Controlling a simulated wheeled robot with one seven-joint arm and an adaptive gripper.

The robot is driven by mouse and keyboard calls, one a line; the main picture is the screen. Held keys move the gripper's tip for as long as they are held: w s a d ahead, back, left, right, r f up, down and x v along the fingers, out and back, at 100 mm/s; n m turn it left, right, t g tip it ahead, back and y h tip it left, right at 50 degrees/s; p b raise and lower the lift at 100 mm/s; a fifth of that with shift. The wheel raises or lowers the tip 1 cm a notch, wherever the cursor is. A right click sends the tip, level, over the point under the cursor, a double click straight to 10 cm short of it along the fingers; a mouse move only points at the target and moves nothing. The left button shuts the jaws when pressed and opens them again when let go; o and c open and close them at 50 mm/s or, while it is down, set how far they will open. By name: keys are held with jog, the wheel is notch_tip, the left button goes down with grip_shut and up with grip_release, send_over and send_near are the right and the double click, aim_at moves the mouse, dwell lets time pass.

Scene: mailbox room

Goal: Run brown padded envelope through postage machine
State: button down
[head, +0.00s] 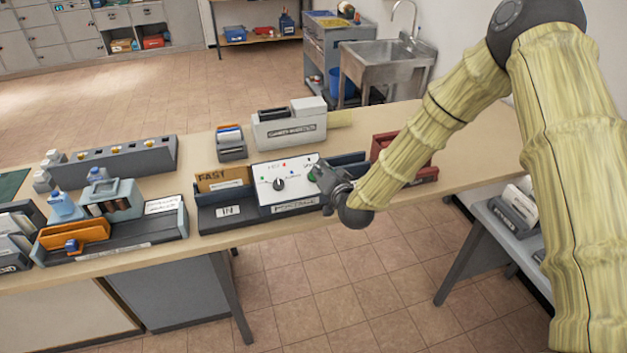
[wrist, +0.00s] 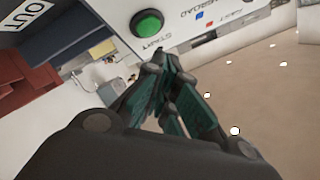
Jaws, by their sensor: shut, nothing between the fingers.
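The postage machine (head: 287,183) is a white box with a dial, small coloured marks and a POSTAGE label on its front. A brown flat piece marked FAST (head: 222,179), apparently the envelope, stands in the dark blue IN tray (head: 228,212) left of the machine. My gripper (head: 321,173) is at the machine's right side, shut and empty. In the wrist view its fingertips (wrist: 158,62) are just below the green START button (wrist: 147,22); I cannot tell whether they touch the machine. The OUT label (wrist: 38,6) shows beside it.
A red tray (head: 404,158) stands to the right, partly behind my arm. A grey-white machine (head: 289,127) and a small card holder (head: 231,143) are behind. The bench's right end (head: 480,150) is clear.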

jog(key=shift+w+a+f+b, duration=0.1)
jog(key=shift+w+f+b, duration=0.25)
jog(key=shift+w+f, duration=0.25)
jog(key=shift+f, duration=0.25)
dwell(1.0)
jog(key=shift+w+a+f+b, duration=0.1)
jog(key=shift+f+b, duration=0.1)
jog(key=shift+b, duration=0.3)
